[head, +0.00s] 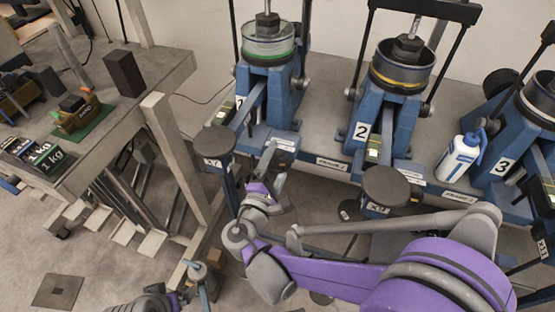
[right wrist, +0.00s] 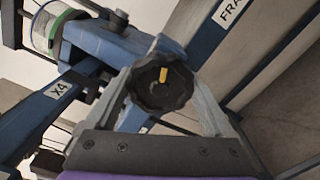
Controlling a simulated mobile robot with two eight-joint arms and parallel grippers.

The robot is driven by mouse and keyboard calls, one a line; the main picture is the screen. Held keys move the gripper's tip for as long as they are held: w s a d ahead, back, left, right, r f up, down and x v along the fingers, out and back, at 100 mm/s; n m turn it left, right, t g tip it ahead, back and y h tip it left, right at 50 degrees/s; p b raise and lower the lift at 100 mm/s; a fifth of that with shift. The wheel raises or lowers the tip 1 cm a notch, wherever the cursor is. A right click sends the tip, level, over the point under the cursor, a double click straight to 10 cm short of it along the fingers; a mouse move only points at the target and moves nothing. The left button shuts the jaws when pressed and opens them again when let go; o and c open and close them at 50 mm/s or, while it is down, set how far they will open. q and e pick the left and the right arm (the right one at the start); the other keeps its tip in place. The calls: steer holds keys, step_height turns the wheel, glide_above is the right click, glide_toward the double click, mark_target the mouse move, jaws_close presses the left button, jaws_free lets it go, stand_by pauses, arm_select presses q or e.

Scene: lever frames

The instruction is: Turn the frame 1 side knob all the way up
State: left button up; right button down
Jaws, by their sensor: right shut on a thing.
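Frame 1 (head: 270,88) is a blue lever frame at the back, with a green-banded pot. My purple right arm reaches its front, and the right gripper (head: 272,158) is at its side. In the right wrist view, the black, lobed side knob (right wrist: 150,98) sits between the two grey fingers of the right gripper (right wrist: 165,85), which is shut on it. The knob's yellow mark points up, tilted slightly right. In the head view the knob is hidden by the gripper.
Frame 2 (head: 388,118) and frame 3 (head: 497,140) stand to the right, with a white bottle (head: 458,158) between them. Round dark lever ends (head: 386,186) stick out in front. A bench (head: 120,120) with weights is on the left.

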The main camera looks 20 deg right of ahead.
steer(key=shift+f+m, duration=0.1)
steer(key=shift+m, duration=0.7)
steer(key=shift+c, duration=0.2)
jaws_free()
steer(key=shift+s, duration=0.1)
steer(key=shift+o, duration=0.2)
steer(key=shift+s+a, duration=0.1)
steer(key=shift+v, duration=2.9)
